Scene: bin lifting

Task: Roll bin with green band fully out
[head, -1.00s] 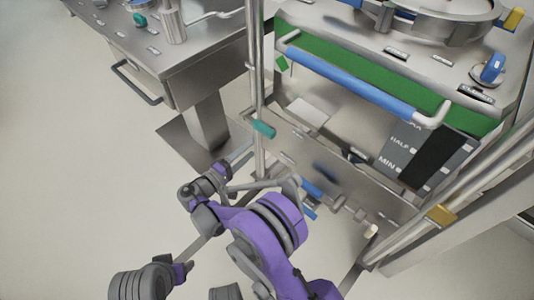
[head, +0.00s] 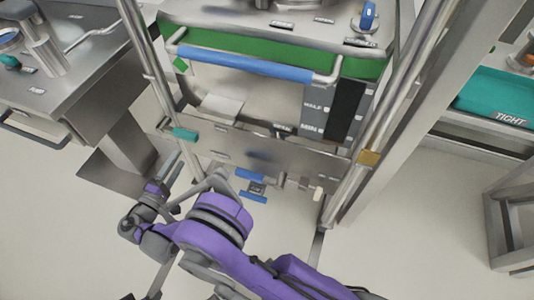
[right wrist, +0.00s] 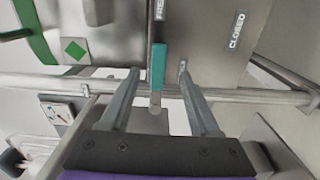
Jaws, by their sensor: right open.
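The steel bin with the green band (head: 280,58) stands in a metal frame in the head view. A blue handle bar (head: 245,65) crosses its front. A teal lever (head: 184,134) is at the left end of the plate below the bin's front. My right gripper (head: 179,160) is just below that lever, open. In the right wrist view, the teal lever (right wrist: 157,65) shows upright between the open fingers of my right gripper (right wrist: 158,74); no contact is visible. The green diamond mark (right wrist: 75,49) is at upper left. My left gripper is not in view.
A steel post (head: 150,70) stands left of the bin and a thick upright (head: 425,110) right of it. A steel bench (head: 75,85) is at the left. A teal tray (head: 490,100) and a metal stand (head: 510,220) are at the right. Floor is clear at lower right.

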